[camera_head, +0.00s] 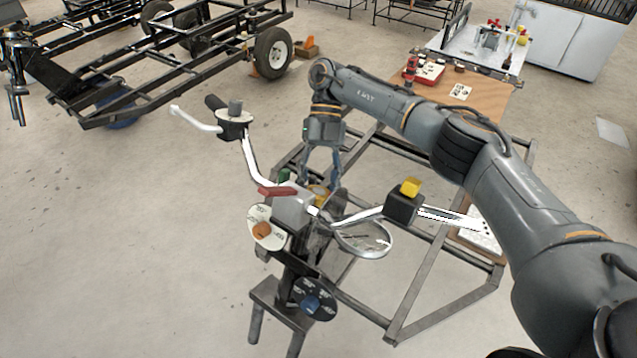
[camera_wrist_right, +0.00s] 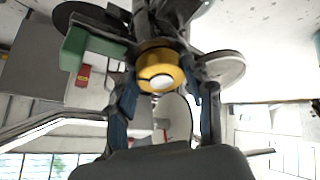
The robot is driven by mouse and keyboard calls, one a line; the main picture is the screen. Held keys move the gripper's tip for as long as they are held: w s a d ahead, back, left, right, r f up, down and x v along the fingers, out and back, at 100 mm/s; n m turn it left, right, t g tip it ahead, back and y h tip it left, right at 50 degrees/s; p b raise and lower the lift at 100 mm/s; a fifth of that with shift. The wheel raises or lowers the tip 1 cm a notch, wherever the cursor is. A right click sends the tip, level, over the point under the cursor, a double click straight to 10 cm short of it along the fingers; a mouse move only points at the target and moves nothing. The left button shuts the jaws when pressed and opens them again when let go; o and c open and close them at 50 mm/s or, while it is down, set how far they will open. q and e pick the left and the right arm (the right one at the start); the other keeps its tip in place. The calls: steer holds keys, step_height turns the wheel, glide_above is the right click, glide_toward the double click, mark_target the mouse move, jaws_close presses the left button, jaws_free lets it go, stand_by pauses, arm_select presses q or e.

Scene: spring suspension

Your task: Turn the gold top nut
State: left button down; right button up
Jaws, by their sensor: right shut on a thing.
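The gold top nut (camera_wrist_right: 158,66) is a round yellow-gold collar with a pale centre in the right wrist view. In the head view the nut (camera_head: 319,192) is a small gold patch, partly hidden by the fingers. My right gripper (camera_head: 322,184) comes down on it from above. In the wrist view the blue-padded fingers of my right gripper (camera_wrist_right: 163,86) stand on either side of the nut and are shut on it. My left gripper is not in view.
White handlebars with a black-and-yellow box (camera_head: 403,203) and a round mirror (camera_head: 364,240) surround the nut. A red lever (camera_head: 277,191) and a dial (camera_head: 267,228) are close by. A metal frame stands below.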

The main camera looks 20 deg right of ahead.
mark_target(318, 189)
steer(key=shift+s+f, duration=0.1)
steer(key=shift+f, duration=0.15)
steer(key=o, duration=1.2)
steer(key=shift+r, duration=0.1)
step_height(318, 189, up, 10)
steer(key=shift+r, duration=0.1)
